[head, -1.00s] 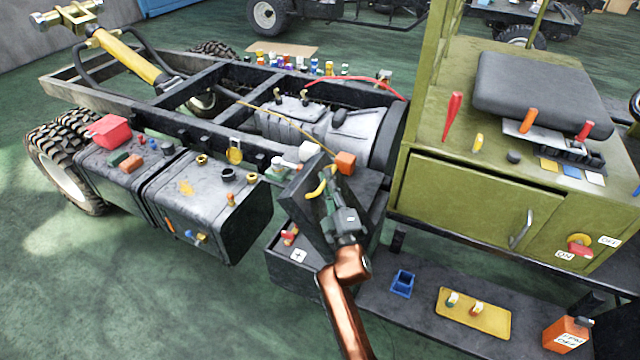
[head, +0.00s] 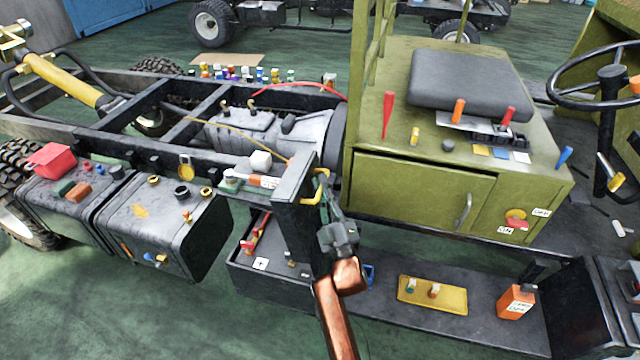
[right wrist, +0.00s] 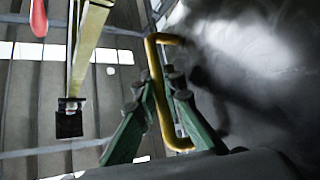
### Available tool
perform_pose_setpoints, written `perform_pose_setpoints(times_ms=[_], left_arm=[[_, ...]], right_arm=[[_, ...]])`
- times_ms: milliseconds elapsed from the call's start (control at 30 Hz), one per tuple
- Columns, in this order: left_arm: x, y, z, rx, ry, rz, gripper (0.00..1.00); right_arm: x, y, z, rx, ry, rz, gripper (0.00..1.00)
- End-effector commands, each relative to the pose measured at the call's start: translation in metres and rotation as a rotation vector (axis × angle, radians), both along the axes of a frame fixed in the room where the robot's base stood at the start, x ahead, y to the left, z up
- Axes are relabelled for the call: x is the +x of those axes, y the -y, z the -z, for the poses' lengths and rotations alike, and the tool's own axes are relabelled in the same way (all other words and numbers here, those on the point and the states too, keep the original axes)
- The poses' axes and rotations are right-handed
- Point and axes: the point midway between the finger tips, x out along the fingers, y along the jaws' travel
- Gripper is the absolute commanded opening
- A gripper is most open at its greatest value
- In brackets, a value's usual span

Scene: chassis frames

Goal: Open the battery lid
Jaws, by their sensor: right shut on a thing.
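The dark battery lid (head: 296,205) stands steeply raised on edge over the battery box (head: 268,283). Inside the box, a red part and a white plus label (head: 261,264) show. My right gripper (head: 322,198) is at the lid's right face, shut on its yellow handle (head: 321,185). In the right wrist view, the green fingers (right wrist: 163,95) close around the yellow handle (right wrist: 157,62), with the grey lid surface (right wrist: 250,70) beside it. My left gripper is not in view.
The green cabinet (head: 420,195) with its seat stands right of the lid. A low dark step with a yellow plate (head: 432,295) and an orange box (head: 516,302) runs along the front right. Dark tanks (head: 160,225) sit to the left. An orange-handled tool (head: 262,180) lies behind the lid.

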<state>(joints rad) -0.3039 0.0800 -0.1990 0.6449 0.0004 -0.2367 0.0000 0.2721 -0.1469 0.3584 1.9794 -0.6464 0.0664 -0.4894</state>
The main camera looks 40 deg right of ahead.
Motion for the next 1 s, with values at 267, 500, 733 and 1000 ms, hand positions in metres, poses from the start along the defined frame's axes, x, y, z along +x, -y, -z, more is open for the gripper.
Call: perform_pose_setpoints(times_ms=[267, 500, 733, 1000], left_arm=[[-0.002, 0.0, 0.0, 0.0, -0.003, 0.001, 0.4], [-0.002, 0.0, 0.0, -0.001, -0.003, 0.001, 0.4], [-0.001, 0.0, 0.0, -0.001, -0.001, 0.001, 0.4], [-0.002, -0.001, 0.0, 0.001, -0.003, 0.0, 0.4]], right_arm=[[0.0, 0.0, 0.001, 0.0, -0.003, -0.002, 0.0], [0.0, 0.0, 0.002, 0.001, -0.004, -0.003, 0.14], [0.0, -0.001, 0.001, 0.0, -0.003, -0.003, 0.17], [0.0, -0.001, -0.021, -0.006, 0.002, -0.004, 0.17]])
